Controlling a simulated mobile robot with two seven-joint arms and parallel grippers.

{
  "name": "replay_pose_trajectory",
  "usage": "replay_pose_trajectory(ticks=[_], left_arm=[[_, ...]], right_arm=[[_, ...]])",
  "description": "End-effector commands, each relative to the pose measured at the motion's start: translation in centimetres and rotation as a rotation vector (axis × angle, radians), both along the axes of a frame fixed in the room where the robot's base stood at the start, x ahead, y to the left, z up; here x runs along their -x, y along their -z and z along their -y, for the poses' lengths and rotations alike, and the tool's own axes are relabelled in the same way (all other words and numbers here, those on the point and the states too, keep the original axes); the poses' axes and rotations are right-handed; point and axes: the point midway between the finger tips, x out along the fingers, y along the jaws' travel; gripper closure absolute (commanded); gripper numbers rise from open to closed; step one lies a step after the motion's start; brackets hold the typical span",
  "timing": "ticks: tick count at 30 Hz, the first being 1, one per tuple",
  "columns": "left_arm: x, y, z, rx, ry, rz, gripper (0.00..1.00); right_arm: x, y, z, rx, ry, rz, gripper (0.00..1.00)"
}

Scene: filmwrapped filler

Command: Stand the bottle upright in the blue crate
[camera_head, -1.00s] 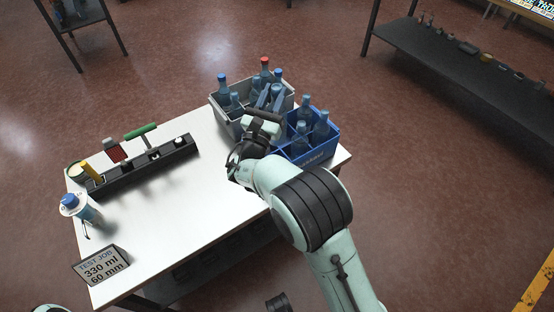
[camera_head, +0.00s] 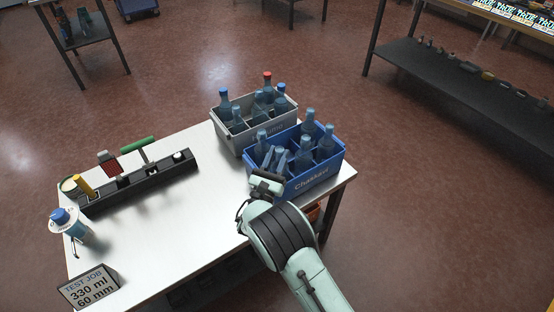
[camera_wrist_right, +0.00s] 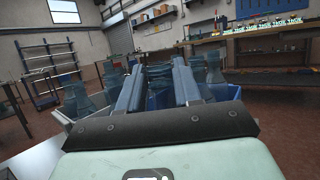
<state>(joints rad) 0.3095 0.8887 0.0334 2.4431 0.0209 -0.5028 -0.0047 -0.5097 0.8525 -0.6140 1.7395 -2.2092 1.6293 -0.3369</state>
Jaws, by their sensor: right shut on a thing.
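The blue crate (camera_head: 318,178) stands at the right end of the white table and holds several blue-tinted bottles, such as one at its back (camera_head: 309,121). My right gripper (camera_head: 275,158) is over the left part of this crate. In the right wrist view its two blue fingers are shut on a bottle (camera_wrist_right: 159,94), seen between them and partly hidden. It appears upright, but I cannot tell whether its base touches the crate floor. My left gripper is not in view.
A grey crate (camera_head: 240,142) with several bottles, one red-capped (camera_head: 267,79), stands behind the blue crate. A black rack (camera_head: 138,184), a blue-capped container (camera_head: 68,224) and a sign (camera_head: 88,288) are on the left. The table's middle (camera_head: 185,225) is clear.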

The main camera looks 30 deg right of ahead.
Motion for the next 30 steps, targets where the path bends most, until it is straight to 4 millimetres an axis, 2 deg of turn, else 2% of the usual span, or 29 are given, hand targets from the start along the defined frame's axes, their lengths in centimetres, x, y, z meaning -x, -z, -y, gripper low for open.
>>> replay_pose_trajectory(ticks=[1,10,11,13,23,30], left_arm=[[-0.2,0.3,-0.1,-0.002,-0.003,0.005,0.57],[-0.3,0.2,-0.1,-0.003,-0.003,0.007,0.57],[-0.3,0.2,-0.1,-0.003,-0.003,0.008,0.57],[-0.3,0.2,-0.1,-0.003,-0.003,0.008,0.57],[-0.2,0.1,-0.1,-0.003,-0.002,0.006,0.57],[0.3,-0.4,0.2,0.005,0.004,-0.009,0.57]], right_arm=[[0.0,0.5,0.0,0.001,0.001,0.001,0.97],[0.0,0.5,0.0,0.000,0.001,0.002,0.97],[0.0,0.6,0.0,0.000,0.001,0.002,0.63],[0.0,0.5,0.0,0.000,0.001,0.002,0.41],[0.0,0.3,0.0,-0.001,0.000,0.002,0.41],[1.9,1.7,-2.6,0.000,-0.004,-0.003,0.41]])
